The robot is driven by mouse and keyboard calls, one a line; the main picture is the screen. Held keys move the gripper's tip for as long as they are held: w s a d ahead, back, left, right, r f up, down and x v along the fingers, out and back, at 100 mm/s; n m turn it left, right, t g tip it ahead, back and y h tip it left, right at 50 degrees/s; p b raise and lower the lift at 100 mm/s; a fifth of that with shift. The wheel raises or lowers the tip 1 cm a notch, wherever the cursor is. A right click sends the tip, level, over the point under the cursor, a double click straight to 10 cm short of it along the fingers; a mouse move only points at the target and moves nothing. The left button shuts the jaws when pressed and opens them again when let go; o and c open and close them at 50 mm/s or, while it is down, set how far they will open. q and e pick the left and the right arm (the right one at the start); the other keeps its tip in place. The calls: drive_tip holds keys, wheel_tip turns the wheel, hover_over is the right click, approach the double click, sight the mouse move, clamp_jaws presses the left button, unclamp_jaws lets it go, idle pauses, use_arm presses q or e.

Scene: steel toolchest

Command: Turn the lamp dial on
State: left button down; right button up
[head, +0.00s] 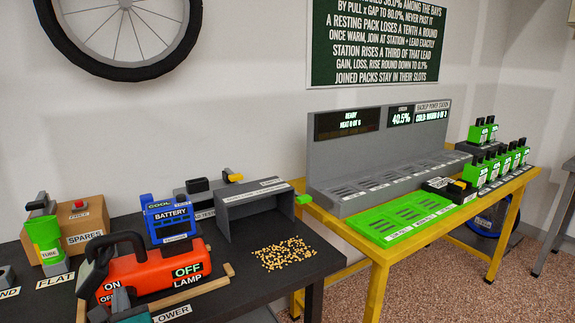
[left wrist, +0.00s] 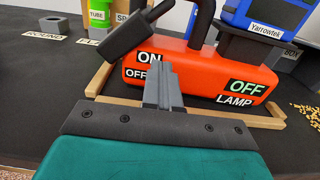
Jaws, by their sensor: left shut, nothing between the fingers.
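The orange lamp body (head: 150,272) lies on the dark bench at the lower left of the head view, with a black handle (head: 122,239) over it. It also fills the middle of the left wrist view (left wrist: 200,75), with ON and OFF labels on its left part and OFF LAMP on its right. A black block (left wrist: 116,38) juts out above the ON label; I cannot tell if it is the dial. My left gripper (head: 121,296) is shut and empty at the lamp's front. In the left wrist view, its fingertips (left wrist: 160,68) overlap the face beside the ON/OFF labels; contact is unclear.
A wooden bar (left wrist: 262,121) runs along the lamp's front. A blue battery (head: 170,219) stands behind the lamp, and a green tube pack (head: 45,238) at the left. Loose pellets (head: 283,253) and a grey open box (head: 252,212) lie to the right.

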use_arm(q)
drive_tip(key=shift+d+f, duration=0.1)
drive_tip(key=shift+f, duration=0.15)
use_arm(e)
drive_tip(key=shift+f, duration=0.15)
use_arm(q)
drive_tip(key=shift+w+d+r+p, duration=0.1)
drive_tip(key=shift+d+p, duration=0.2)
drive_tip(key=shift+p, duration=0.25)
drive_tip(key=shift+w+d+p, duration=0.2)
drive_tip(key=shift+d+p, duration=0.15)
drive_tip(key=shift+w+d, duration=0.15)
use_arm(e)
drive_tip(key=shift+s+d+r, duration=0.25)
drive_tip(key=shift+d+r, duration=0.25)
drive_tip(key=shift+r, duration=0.1)
use_arm(q)
drive_tip(key=shift+w+d, duration=0.1)
use_arm(e)
drive_tip(key=shift+r, duration=0.1)
use_arm(q)
drive_tip(key=shift+w+d+p, duration=0.1)
drive_tip(key=shift+d+p, duration=0.1)
drive_tip(key=shift+p, duration=0.15)
use_arm(e)
drive_tip(key=shift+a+r, duration=0.1)
drive_tip(key=shift+a, duration=0.05)
